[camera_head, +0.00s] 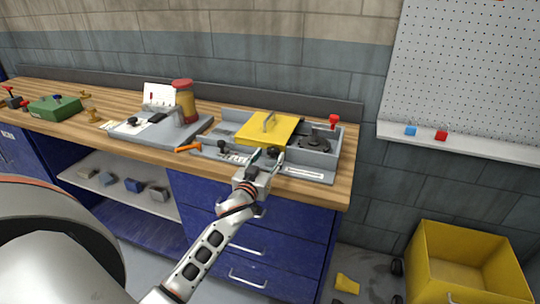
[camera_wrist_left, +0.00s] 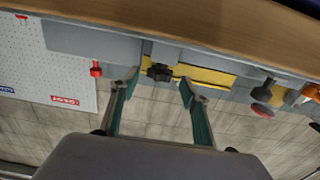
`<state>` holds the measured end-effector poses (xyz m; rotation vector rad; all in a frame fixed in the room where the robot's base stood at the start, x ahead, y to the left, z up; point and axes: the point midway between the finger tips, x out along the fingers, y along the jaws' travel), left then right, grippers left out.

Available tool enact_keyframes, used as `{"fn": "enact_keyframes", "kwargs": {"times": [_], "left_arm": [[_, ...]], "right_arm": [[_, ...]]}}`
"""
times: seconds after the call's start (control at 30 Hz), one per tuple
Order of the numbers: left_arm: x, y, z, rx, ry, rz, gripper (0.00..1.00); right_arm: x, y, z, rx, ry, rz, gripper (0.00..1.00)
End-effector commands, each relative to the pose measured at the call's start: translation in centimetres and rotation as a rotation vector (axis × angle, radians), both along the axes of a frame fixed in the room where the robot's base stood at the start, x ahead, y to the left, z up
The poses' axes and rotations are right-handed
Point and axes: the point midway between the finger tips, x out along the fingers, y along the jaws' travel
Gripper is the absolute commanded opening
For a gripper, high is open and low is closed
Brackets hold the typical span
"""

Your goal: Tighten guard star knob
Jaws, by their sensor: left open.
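The black star knob (camera_head: 273,151) is at the front edge of the yellow guard (camera_head: 268,128) on the grey machine. In the left wrist view the star knob (camera_wrist_left: 160,72) shows its lobes in front of the yellow guard (camera_wrist_left: 212,75). My left gripper (camera_head: 265,160) reaches in from the front and is open. In the left wrist view its fingers (camera_wrist_left: 159,83) stand apart on either side of the knob, with gaps visible; I cannot tell how far their tips reach along it. My right gripper is not in view.
A red knob (camera_head: 334,121) stands at the machine's right rear. An orange-handled tool (camera_head: 188,149) lies on its left. A grey plate machine (camera_head: 155,132) and red-lidded jar (camera_head: 184,100) stand further left. A yellow bin (camera_head: 465,265) is on the floor at right.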

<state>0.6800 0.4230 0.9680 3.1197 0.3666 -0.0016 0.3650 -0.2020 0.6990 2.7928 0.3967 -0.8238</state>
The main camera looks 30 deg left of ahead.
Motion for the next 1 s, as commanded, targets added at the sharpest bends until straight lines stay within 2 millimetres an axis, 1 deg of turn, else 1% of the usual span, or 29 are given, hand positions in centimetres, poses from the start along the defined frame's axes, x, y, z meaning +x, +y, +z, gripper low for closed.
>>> {"fn": "enact_keyframes", "kwargs": {"times": [0.03, 0.17, 0.43, 0.47, 0.5, 0.57, 0.6, 0.8, 1.0], "left_arm": [[0.57, 0.14, 0.05, 0.001, -0.001, 0.0, 0.46], [1.31, 0.32, -0.01, 0.001, 0.0, 0.0, 0.46], [1.47, 0.34, 0.0, 0.0, 0.0, -0.001, 0.46], [1.47, 0.34, 0.0, 0.0, 0.0, -0.001, 0.43], [1.47, 0.34, -0.01, 0.0, 0.0, -0.001, 0.33], [1.46, 0.34, -0.01, 0.0, 0.0, -0.001, 0.18], [1.46, 0.34, -0.01, 0.0, 0.0, -0.001, 0.08], [1.45, 0.36, -0.02, 0.0, 0.001, -0.003, 0.08], [1.39, 0.57, 0.06, 0.002, 0.004, -0.04, 0.08]], "right_arm": [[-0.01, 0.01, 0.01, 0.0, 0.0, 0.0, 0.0], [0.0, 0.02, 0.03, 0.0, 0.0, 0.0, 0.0], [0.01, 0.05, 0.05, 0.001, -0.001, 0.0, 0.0], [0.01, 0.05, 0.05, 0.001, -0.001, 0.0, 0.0], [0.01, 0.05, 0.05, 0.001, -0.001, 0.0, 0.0], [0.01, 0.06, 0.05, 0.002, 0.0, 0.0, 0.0], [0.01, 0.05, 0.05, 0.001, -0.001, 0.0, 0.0], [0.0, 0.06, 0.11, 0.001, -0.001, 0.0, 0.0], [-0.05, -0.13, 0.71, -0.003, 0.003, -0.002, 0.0]]}}
